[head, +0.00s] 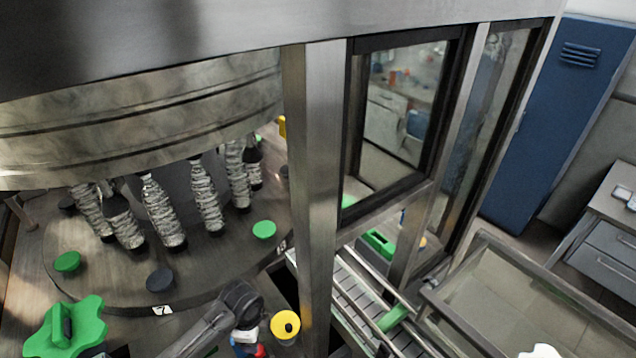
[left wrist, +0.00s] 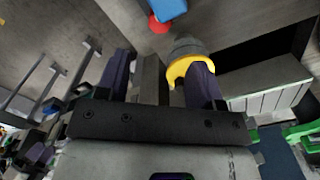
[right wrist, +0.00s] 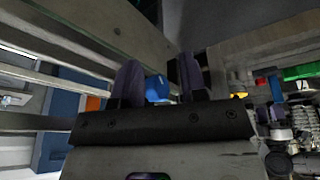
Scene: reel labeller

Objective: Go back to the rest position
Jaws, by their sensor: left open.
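My left gripper (left wrist: 162,75) shows in the left wrist view with its two dark fingers apart. A yellow collar with a grey rounded top (left wrist: 190,62) shows close to its right finger; I cannot tell whether they touch. A blue and red part (left wrist: 168,12) is beyond the fingertips. My right gripper (right wrist: 160,80) shows in the right wrist view with its fingers apart and nothing held between them. A blue object (right wrist: 157,88) shows in the background through that gap. I cannot make out either gripper in the head view.
A round machine table (head: 110,285) carries several ribbed silvery columns (head: 160,212) and green and dark discs. A steel post (head: 318,190) stands mid-view. A roller conveyor (head: 365,305) and a glass-topped frame (head: 530,310) lie to the right. A green star-shaped knob (head: 65,330) is at lower left.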

